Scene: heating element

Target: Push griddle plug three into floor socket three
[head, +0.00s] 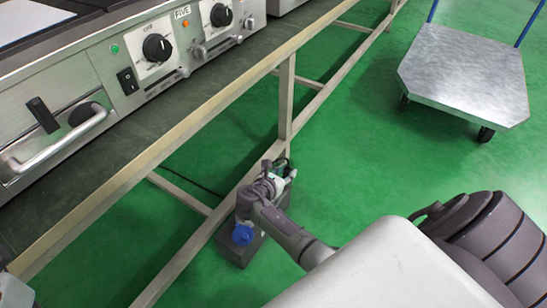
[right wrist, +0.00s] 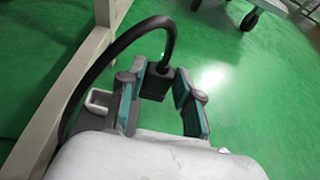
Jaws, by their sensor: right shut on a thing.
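My right gripper (head: 284,170) is low near the floor beside the bench's lower rail in the head view. In the right wrist view, its teal-padded fingers (right wrist: 158,96) stand on both sides of a black plug (right wrist: 153,84). It is shut on this plug, whose thick black cable arches up and to the left. The plug's pins and its number are hidden. A dark grey floor socket box (head: 237,254) with a blue round cover (head: 243,235) sits on the floor, partly behind my right arm. I cannot read a number on it.
The bench's wooden frame (head: 285,100) stands beside the gripper, with a rail close to the floor. A griddle control panel (head: 160,50) sits on the bench. A metal trolley (head: 465,75) stands at the upper right. Green floor (head: 345,140) between bench and trolley is clear.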

